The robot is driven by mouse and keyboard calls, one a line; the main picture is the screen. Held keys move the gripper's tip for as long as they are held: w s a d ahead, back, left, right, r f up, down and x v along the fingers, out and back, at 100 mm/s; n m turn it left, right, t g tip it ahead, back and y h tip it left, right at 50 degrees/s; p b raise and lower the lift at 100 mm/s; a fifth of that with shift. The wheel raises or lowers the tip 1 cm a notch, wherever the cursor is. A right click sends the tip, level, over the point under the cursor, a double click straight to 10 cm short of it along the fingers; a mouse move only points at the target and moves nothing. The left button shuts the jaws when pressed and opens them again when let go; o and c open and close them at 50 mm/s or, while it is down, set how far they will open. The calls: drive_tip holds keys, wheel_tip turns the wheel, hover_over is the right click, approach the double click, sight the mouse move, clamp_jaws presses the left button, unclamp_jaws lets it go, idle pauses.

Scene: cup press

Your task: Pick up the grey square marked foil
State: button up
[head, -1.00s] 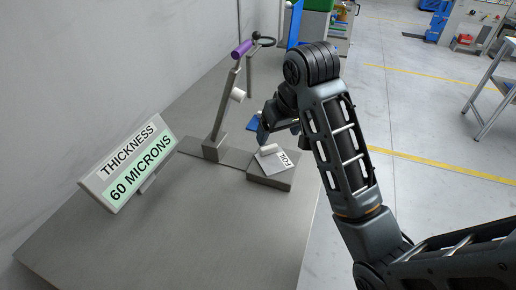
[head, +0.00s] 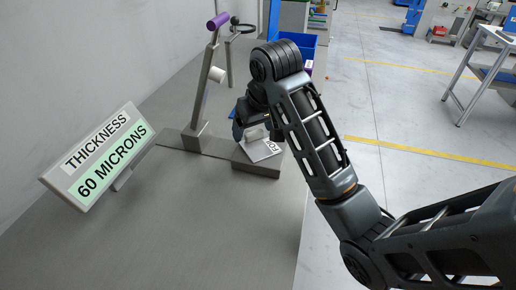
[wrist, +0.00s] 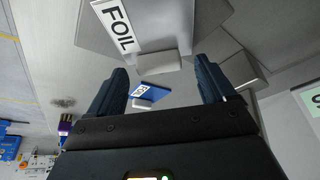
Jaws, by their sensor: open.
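The grey square foil (head: 264,153), with a white label reading FOIL, lies on the low grey block of the press in the head view.
A press arm with a purple handle (head: 218,20) rises behind the block. A sign (head: 100,153) reading THICKNESS 60 MICRONS stands at the left of the grey table (head: 190,240). The table front is clear.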

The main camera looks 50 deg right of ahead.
drive_tip(key=shift+w+f, duration=0.1)
drive_tip(key=shift+f, duration=0.2)
drive_tip(key=shift+c, duration=0.5)
drive_tip(key=c, duration=1.1)
drive_tip(key=shift+r, duration=0.15)
